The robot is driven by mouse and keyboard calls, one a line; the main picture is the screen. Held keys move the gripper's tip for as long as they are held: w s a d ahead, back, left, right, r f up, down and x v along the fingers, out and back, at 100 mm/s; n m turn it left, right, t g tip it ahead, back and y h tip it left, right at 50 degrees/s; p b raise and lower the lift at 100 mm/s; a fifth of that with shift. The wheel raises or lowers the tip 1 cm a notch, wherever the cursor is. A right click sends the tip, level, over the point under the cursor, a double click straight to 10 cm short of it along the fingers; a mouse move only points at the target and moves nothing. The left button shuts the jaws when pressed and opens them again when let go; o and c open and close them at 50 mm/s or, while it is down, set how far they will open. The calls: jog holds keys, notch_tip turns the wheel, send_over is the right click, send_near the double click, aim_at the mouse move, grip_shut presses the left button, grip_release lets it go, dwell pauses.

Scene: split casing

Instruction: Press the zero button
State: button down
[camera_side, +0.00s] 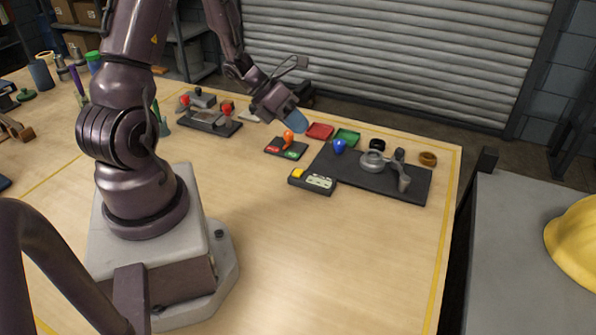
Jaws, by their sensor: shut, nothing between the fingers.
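A small dark box (312,187) with a pale panel (320,181) and a yellow button (298,174) sits at the front left corner of the black mat. The yellow button may be the zero button; no lettering is readable at this size. My gripper (297,121), with blue fingertips, is shut and empty. It is tilted down to the right, above and behind the box, and appears clear of it. Close below the fingertips is a dark tray (274,150) with red and green patches and an orange knob-like piece (288,138).
The black mat (350,178) holds a grey casing part (374,160) and a blue piece (338,146). Red (320,131) and green (347,137) trays stand behind it. A dark fixture (212,121) with red knobs is at left. The table front is clear.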

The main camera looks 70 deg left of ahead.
aim_at(297, 170)
jog(key=shift+f, duration=4.4)
jog(key=shift+f, duration=0.4)
jog(key=shift+f, duration=0.45)
jog(key=shift+r, duration=0.9)
jog(key=shift+r, duration=0.1)
